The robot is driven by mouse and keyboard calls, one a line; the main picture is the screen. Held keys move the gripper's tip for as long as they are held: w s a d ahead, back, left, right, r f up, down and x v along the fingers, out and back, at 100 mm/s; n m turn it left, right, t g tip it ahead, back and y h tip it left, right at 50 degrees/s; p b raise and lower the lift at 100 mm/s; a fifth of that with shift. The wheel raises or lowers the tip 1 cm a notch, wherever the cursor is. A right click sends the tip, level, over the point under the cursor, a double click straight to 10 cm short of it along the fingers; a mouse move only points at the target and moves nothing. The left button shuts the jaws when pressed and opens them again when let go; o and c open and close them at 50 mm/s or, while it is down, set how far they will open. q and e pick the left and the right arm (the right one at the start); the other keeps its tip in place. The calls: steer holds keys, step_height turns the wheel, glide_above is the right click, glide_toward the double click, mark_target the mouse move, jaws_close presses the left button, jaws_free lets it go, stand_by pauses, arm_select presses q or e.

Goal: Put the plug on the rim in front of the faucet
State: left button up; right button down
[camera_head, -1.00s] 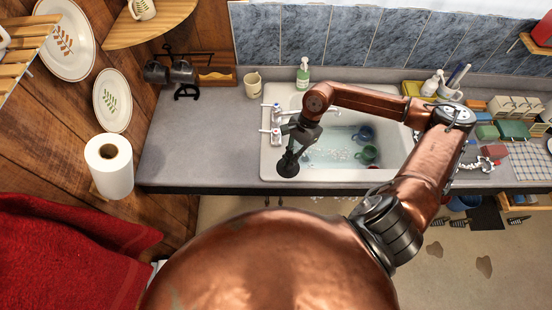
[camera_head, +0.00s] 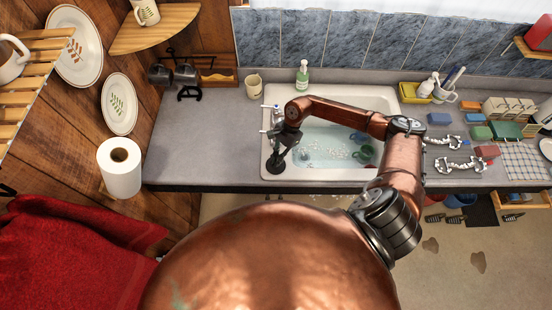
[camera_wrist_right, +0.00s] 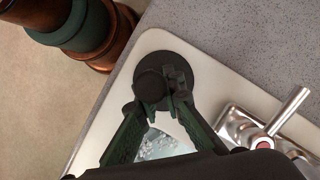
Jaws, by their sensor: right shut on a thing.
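The plug (camera_head: 275,164) is a dark round disc with a knob. It also shows in the right wrist view (camera_wrist_right: 187,71), lying over the white rim at the sink's near left corner. I cannot tell if it touches the rim. My right gripper (camera_head: 281,151) is shut on the plug; its green-black fingers reach the knob in the wrist view. The faucet's metal tap fittings (camera_head: 265,107) stand on the sink's left rim, and one shows in the wrist view (camera_wrist_right: 270,127), apart from the plug. The sink (camera_head: 380,95) holds water. My left gripper is out of view.
A blue mug (camera_head: 359,137) and a green mug (camera_head: 364,153) are in the sink. The counter left of the sink (camera_head: 205,140) is mostly clear.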

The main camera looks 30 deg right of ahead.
steer(key=shift+f, duration=0.1)
steer(key=c, duration=2.5)
jaws_free()
steer(key=shift+f, duration=0.1)
steer(key=o, duration=0.4)
steer(key=shift+r, duration=0.2)
steer(key=shift+w+d+r, duration=0.1)
steer(key=shift+d+r, duration=0.05)
steer(key=shift+r, duration=0.05)
steer(key=shift+b+v, duration=2.25)
steer(key=shift+v, duration=3.55)
